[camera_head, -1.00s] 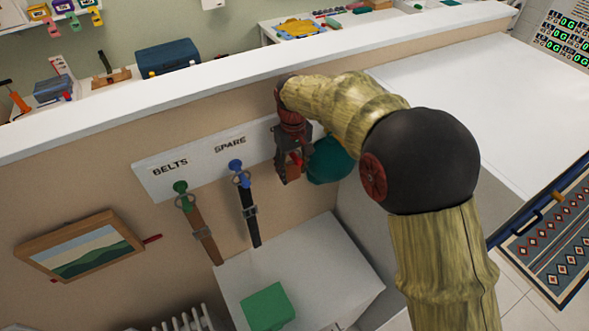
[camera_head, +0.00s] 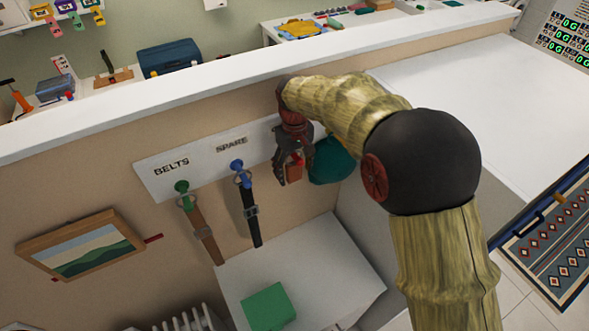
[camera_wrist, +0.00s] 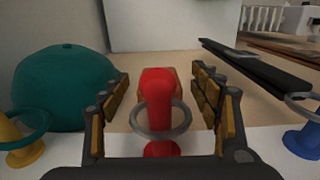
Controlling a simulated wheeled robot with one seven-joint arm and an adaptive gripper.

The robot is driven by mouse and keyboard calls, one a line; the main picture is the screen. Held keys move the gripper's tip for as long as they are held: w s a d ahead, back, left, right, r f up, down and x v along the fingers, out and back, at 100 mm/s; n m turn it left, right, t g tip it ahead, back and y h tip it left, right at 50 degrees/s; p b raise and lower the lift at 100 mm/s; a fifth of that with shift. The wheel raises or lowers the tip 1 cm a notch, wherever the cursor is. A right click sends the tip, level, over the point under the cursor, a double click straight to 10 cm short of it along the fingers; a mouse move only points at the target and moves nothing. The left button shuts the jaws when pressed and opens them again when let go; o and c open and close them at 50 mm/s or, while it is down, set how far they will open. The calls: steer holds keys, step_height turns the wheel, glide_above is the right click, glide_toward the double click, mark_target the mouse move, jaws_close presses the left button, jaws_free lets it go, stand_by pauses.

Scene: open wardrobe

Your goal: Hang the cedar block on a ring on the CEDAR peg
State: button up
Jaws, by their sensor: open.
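In the wrist view a red peg (camera_wrist: 161,92) stands up from the white board, with a grey ring (camera_wrist: 161,137) around it. The brown cedar block (camera_wrist: 146,77) is behind the red peg and mostly hidden by it. In the head view the cedar block (camera_head: 294,172) hangs at the board's right part, with a bit of red at its top. My gripper (camera_wrist: 160,78) is open, one finger on each side of the peg and block, with gaps between. In the head view my gripper (camera_head: 291,164) partly covers the peg. No CEDAR label is readable.
Close on the right is a teal cap (camera_head: 331,160). To the left, a black belt (camera_head: 251,221) hangs on the blue SPARE peg (camera_head: 237,165), and a brown belt (camera_head: 205,235) on the green BELTS peg (camera_head: 182,187). A green box (camera_head: 268,307) sits on the white cabinet (camera_head: 335,255) below.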

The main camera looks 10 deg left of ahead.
mark_target(298, 159)
steer(key=shift+o, duration=0.3)
step_height(298, 159, up, 12)
steer(key=shift+f, duration=0.1)
steer(key=shift+w+a, duration=0.1)
steer(key=shift+w, duration=0.1)
steer(key=shift+m, duration=0.4)
steer(key=s+f, duration=0.1)
steer(key=d+f, duration=0.1)
steer(key=s+f, duration=0.1)
steer(key=f, duration=0.1)
steer(key=shift+s+d, duration=0.2)
steer(key=shift+s, duration=0.1)
steer(key=s+d+f+m+t+b, duration=0.2)
steer(key=s+d+f+b, duration=0.6)
steer(key=s+d+b, duration=0.4)
steer(key=s+d+f+m+t+b, duration=0.3)
steer(key=s+d+f+b, duration=0.5)
steer(key=s+d+b, duration=0.5)
steer(key=shift+s+d+f+m+t, duration=0.3)
steer(key=shift+s+d+m, duration=0.2)
steer(key=shift+d+m, duration=0.4)
steer(key=shift+d, duration=0.1)
